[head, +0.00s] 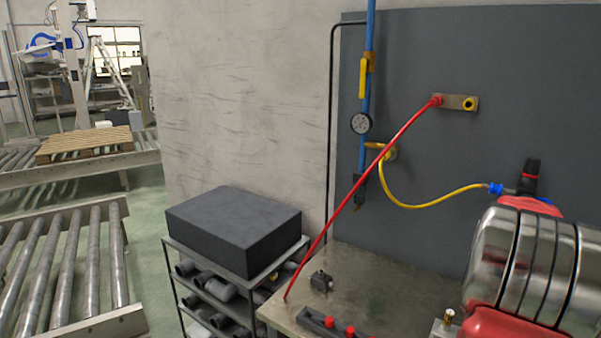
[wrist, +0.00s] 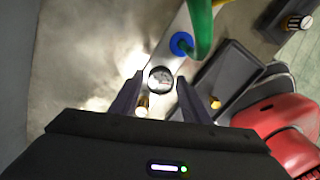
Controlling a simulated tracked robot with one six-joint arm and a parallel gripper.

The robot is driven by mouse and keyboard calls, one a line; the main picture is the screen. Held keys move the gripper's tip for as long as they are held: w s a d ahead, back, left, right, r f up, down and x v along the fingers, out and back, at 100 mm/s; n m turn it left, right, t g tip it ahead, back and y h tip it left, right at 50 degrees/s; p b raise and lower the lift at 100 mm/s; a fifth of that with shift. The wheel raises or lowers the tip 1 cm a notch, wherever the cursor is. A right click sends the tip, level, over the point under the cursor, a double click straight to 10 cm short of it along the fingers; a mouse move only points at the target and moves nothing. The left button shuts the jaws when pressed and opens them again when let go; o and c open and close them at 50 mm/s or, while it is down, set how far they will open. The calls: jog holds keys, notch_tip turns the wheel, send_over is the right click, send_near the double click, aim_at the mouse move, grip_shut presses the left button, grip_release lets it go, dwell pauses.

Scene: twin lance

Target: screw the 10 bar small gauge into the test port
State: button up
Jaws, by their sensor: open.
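A small round gauge (wrist: 160,79) with a dark rim shows in the wrist view; its scale is too small to read. My gripper (wrist: 160,77) is open, with one finger on each side of the gauge and a visible gap to it. I cannot tell how far the gauge is below the fingertips. I cannot tell which is the test port. In the head view a brass fitting (head: 449,315) stands at the bench's front. My gripper is not in the head view.
A green hose (wrist: 201,30) with a blue collar (wrist: 181,43) rises close beyond the fingertips. A silver tank (head: 525,260) with red parts stands at the right. A red lance (head: 365,190) slants across the bench (head: 385,280). A black rack (head: 310,318) holds red pieces.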

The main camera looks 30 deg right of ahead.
jog(key=shift+n, duration=1.9)
jog(key=shift+c, duration=0.4)
grip_shut()
jog(key=shift+m, duration=0.6)
jog(key=o, duration=0.6)
grip_release()
jog(key=shift+c, duration=0.2)
notch_tip(320, 180, up, 14)
jog(key=shift+f, duration=0.15)
